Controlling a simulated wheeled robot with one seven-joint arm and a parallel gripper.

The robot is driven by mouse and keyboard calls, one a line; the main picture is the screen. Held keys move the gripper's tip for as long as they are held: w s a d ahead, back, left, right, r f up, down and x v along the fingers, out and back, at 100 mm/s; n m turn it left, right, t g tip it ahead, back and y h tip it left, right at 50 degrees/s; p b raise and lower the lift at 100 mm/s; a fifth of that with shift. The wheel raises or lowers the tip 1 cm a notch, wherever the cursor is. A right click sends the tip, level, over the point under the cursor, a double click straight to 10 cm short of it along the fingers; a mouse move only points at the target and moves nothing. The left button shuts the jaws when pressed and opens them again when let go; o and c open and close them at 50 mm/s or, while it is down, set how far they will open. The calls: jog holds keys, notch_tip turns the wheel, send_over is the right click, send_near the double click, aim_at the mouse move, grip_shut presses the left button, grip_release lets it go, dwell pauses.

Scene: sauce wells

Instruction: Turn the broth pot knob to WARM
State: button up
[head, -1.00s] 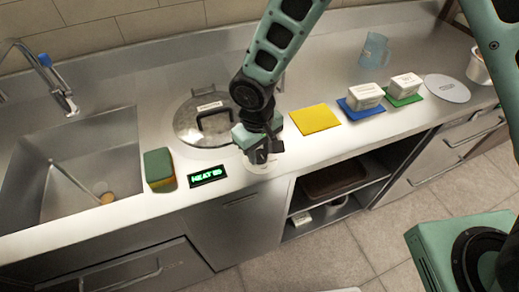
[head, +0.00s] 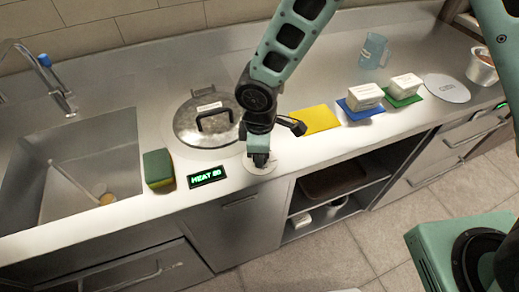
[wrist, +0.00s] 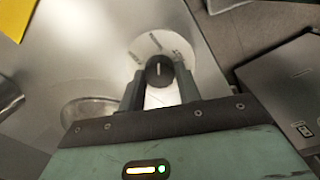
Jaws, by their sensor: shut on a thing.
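The broth pot (head: 207,118) has a lid with a black handle and is set into the counter. In front of it a small display (head: 207,177) glows green and seems to read "HEAT 80", though the number is small. The knob (wrist: 158,70) is round and black with a pale pointer line. It sits on a white dial disc (wrist: 165,45), which also shows in the head view (head: 260,165). The dial's lettering is too small to read. My gripper (wrist: 158,88) is shut on the knob, one finger on each side. In the head view my gripper (head: 260,158) hides the knob.
A green and yellow sponge (head: 158,169) stands left of the display, beside the sink (head: 60,190). A yellow mat (head: 316,119) lies right of my arm. White blocks sit on a blue mat (head: 347,113) and a green mat (head: 390,101) farther right.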

jog(key=shift+n, duration=0.5)
jog(key=o, duration=1)
jog(key=shift+c, duration=0.2)
jog(key=shift+r, duration=0.1)
notch_tip(320, 180, up, 17)
jog(key=shift+s+r+b, duration=0.15)
jog(key=shift+s+b, duration=0.3)
jog(key=s+d+m, duration=0.4)
jog(key=s+d, duration=0.1)
jog(key=s, duration=0.3)
jog(key=s+d+m, duration=0.5)
jog(key=s, duration=0.4)
jog(key=shift+r+m+g+y, duration=0.2)
jog(key=shift+m+g+y, duration=0.1)
